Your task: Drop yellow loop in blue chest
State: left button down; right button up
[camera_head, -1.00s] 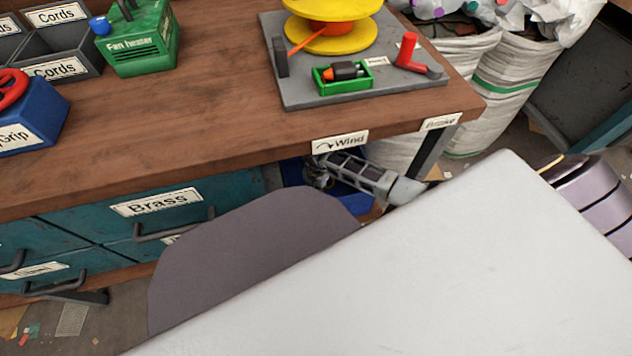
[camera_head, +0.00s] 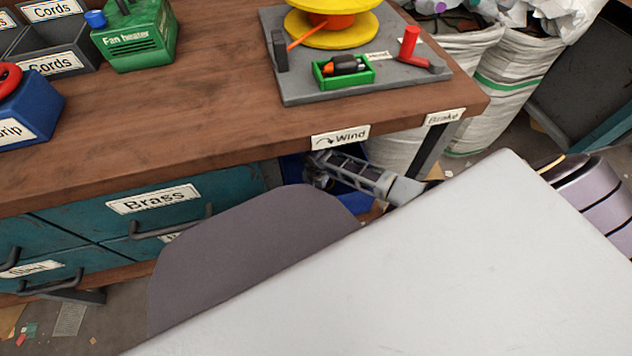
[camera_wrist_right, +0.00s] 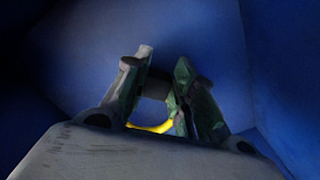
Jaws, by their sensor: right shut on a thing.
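The blue chest (camera_head: 294,170) is under the workbench's front edge, partly hidden by the bench and my arm. My right gripper (camera_head: 320,172) reaches in at the chest in the head view. In the right wrist view, blue walls (camera_wrist_right: 85,45) surround the gripper (camera_wrist_right: 163,70). A yellow loop (camera_wrist_right: 150,128) shows as a thin curved strip between its fingers, and the gripper is shut on it. The rest of the loop is hidden by the fingers. My left gripper is not in view.
The wooden bench top (camera_head: 200,110) overhangs the chest. Teal drawers with handles, one labelled Brass (camera_head: 150,200), stand to the left. A grey winding board (camera_head: 300,90) with a yellow spool (camera_head: 335,38) sits on top. White sacks (camera_head: 495,80) stand at the back right.

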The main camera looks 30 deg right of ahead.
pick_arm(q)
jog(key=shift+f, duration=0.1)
pick_arm(e)
jog(key=shift+f, duration=0.15)
jog(key=o, duration=0.8)
jog(key=shift+o, duration=0.2)
jog(key=shift+r, duration=0.25)
jog(key=shift+d+r+p, duration=0.1)
jog(key=shift+r+p, duration=0.55)
jog(key=shift+r, duration=0.05)
pick_arm(q)
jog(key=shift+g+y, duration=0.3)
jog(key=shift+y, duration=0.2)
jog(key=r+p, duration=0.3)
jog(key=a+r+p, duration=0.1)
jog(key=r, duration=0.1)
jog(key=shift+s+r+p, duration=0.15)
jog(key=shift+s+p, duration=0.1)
jog(key=shift+p, duration=0.1)
pick_arm(e)
notch_tip(320, 180, up, 11)
jog(key=shift+r, duration=0.2)
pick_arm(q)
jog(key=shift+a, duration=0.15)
